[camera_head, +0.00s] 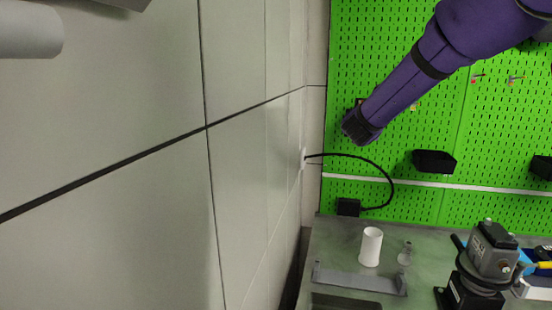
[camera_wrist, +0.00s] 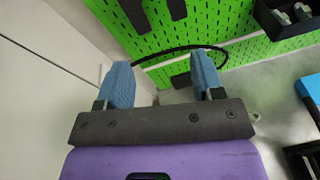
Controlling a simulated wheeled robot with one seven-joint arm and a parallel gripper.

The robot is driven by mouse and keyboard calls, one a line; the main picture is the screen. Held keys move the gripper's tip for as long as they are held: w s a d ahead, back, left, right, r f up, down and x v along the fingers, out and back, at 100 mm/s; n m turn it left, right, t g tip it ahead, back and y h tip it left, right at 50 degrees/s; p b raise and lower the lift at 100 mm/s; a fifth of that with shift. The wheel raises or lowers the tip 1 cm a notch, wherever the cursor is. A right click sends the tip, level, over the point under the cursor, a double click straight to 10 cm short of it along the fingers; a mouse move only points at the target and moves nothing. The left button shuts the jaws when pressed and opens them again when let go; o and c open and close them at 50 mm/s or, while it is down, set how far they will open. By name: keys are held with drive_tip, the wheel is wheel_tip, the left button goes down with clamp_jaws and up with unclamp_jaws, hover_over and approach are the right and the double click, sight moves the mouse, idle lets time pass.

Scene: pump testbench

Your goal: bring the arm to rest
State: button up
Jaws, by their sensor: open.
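My arm, in a purple cover, reaches down from the upper right in the head view, in front of the green pegboard. Its dark end (camera_head: 362,128) is near the wall, above the bench; the fingers are not clear there. In the wrist view my gripper (camera_wrist: 162,86) shows two blue fingers set wide apart. It is open, with nothing between the fingers. It hangs in free air, apart from the bench and the pegboard as far as I can tell.
A green pegboard (camera_head: 385,60) carries a black bin (camera_head: 434,161). A black cable (camera_head: 390,180) runs from the wall to a black box (camera_head: 348,207). The bench (camera_head: 335,232) holds a white cylinder (camera_head: 371,246), a grey bracket (camera_head: 360,281) and a pump (camera_head: 492,250). A panelled wall (camera_head: 110,100) fills the left.

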drive_tip(key=s+d+r+m+g+h, duration=0.1)
drive_tip(key=s+d+r+m+g, duration=0.2)
drive_tip(key=s+m, duration=0.75)
drive_tip(key=s+d+m+g+h, duration=0.1)
drive_tip(key=s+d+m+g, duration=0.45)
drive_tip(key=s, duration=0.85)
drive_tip(key=s+a+f+m+y, duration=0.1)
drive_tip(key=s+a+m+y, duration=0.1)
drive_tip(key=s+m, duration=0.2)
drive_tip(key=s+a+f+m+y, duration=0.2)
drive_tip(key=s+m, duration=0.3)
drive_tip(key=s, duration=0.5)
drive_tip(key=s+a+f+m+y, duration=0.2)
drive_tip(key=s+a+m+y, duration=0.2)
drive_tip(key=s, duration=0.2)
drive_tip(key=shift+s+f+m, duration=0.25)
drive_tip(key=shift+s+m, duration=0.05)
drive_tip(key=shift+s, duration=0.1)
